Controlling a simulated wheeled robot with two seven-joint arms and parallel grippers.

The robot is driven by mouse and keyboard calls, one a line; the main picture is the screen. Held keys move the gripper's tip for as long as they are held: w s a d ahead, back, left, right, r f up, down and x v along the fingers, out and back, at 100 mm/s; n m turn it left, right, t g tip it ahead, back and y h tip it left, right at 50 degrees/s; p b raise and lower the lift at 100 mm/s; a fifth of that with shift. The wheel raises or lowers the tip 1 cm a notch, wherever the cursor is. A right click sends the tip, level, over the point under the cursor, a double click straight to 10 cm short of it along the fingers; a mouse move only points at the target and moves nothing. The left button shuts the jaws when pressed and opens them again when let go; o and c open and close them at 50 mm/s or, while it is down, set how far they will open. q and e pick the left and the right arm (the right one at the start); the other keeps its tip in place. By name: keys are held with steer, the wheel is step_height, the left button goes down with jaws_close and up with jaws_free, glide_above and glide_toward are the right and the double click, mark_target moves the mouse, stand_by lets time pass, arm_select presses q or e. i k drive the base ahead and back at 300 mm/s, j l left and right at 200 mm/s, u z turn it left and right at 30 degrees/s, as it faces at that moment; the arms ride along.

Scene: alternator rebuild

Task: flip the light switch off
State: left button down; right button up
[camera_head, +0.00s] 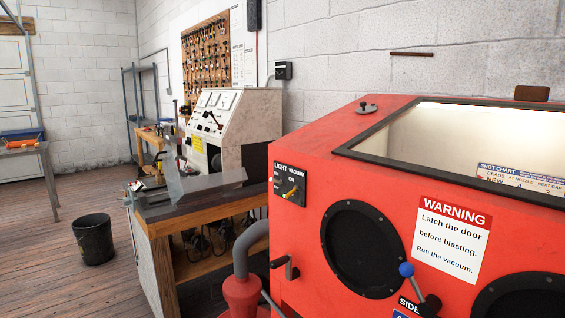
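The light switch (286,188) is on a small black panel (291,176) marked LIGHT and VACUUM. The panel is on the left part of the red blasting cabinet's front (310,225). Small brass-coloured levers show close together on it; they are too small to tell apart surely or to read their positions. The inside of the cabinet, seen through its window (480,135), is brightly lit. Neither of my grippers is in view.
A lever with a blue knob (406,270) and a dark crank handle (286,266) stick out of the cabinet front. A grey hose (248,245) rises beside its left side. A wooden workbench (200,212) stands at left. A black bucket (94,238) stands on open floor.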

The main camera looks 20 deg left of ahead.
mark_target(280, 182)
steer(key=i+j+z, duration=0.1)
steer(key=j, duration=0.25)
steer(key=i+j+z, duration=0.15)
steer(key=j, duration=0.2)
steer(key=i+j+z, duration=0.1)
steer(key=j, duration=0.25)
steer(key=i+j+z, duration=0.15)
steer(key=j, duration=0.2)
